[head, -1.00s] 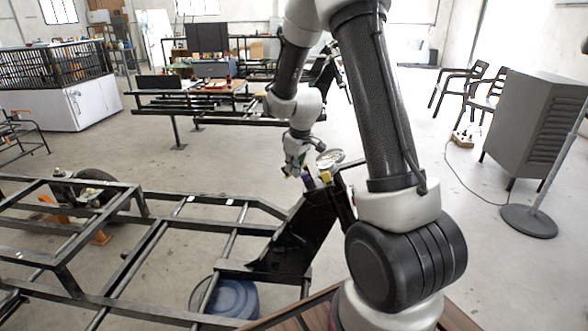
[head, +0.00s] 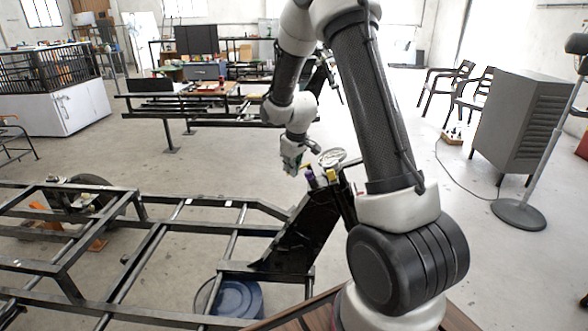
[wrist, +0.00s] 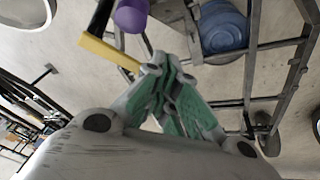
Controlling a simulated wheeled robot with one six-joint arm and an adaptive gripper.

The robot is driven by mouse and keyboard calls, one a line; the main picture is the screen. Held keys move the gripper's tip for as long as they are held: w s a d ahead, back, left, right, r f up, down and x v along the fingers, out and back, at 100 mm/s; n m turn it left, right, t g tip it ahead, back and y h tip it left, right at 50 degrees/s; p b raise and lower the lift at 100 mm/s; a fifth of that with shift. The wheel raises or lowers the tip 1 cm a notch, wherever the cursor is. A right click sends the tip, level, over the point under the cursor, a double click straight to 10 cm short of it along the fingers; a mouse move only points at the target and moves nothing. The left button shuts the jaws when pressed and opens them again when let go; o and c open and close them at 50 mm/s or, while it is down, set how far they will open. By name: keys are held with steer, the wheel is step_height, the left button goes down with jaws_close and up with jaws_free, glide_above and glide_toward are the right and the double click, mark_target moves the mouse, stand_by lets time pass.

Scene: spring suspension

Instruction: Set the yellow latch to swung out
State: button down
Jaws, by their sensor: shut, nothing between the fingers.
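A yellow latch bar (wrist: 108,53) shows in the wrist view, reaching from a dark piece toward my fingertips. A purple cylinder (wrist: 131,16) is beside it. In the head view the purple piece (head: 310,178) stands on top of the black upright bracket (head: 300,230), with small yellow parts on both sides of it, one of them at the right (head: 332,175). I cannot tell surely which is the latch bar. My gripper (wrist: 160,68) is shut and empty, its green-padded fingers together close to the bar's end. Contact cannot be told. In the head view my gripper (head: 291,167) is just left of the purple piece.
A black tube frame (head: 120,255) spreads over the lower left. A blue round container (head: 235,298) lies under it. A round metal part (head: 332,158) is on top behind the bracket. A grey cabinet (head: 520,120) stands at the right. Floor is open behind the bracket.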

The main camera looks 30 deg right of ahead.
steer(key=shift+w+a+f, duration=0.15)
steer(key=shift+w, duration=0.35)
steer(key=shift+w+a+f, duration=0.1)
steer(key=shift+w+f, duration=0.05)
steer(key=shift+w, duration=0.45)
